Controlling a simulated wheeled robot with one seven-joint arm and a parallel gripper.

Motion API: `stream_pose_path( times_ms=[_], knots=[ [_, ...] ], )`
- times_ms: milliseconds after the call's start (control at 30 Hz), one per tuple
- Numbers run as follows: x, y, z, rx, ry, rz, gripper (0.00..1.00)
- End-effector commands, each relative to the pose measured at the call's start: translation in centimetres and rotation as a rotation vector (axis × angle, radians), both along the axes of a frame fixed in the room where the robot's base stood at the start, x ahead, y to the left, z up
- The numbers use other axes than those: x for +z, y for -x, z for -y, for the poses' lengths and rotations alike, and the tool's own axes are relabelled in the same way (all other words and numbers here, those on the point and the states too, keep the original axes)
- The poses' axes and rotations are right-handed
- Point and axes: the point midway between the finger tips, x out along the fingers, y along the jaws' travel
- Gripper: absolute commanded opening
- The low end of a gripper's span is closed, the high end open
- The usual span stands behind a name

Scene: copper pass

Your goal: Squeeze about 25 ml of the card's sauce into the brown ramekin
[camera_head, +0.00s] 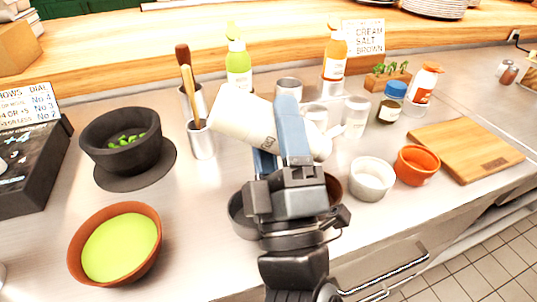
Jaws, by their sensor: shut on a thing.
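My gripper (280,140) is shut on a white squeeze bottle (243,117). The bottle is tilted, its broad end up to the left and its narrower end (322,148) lower to the right. Its tip and any flow are hidden or too small to tell. A brown ramekin (334,188) shows only partly behind my gripper, below the bottle's lower end. Its contents are hidden. The card (363,37) at the back reads CREAM, SALT, BROWN, with a smaller top line I cannot read.
A dark bowl (240,218) is partly hidden left of my wrist. A white ramekin (371,180) and an orange ramekin (416,166) stand right of the brown one, before a cutting board (465,150). Green (238,65) and orange (334,55) bottles stand behind.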

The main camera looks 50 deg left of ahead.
Motion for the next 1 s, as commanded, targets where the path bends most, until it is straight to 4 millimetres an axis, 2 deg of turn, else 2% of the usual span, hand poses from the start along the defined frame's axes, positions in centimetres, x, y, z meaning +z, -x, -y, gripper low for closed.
stream_pose_path(
  times_ms=[33, 1000],
  knots=[
    [-0.6, -0.1, 0.1, -0.001, -0.019, -0.011, 0.44],
    [0.0, -1.4, 1.3, 0.003, -0.274, -0.295, 0.44]
  ],
)
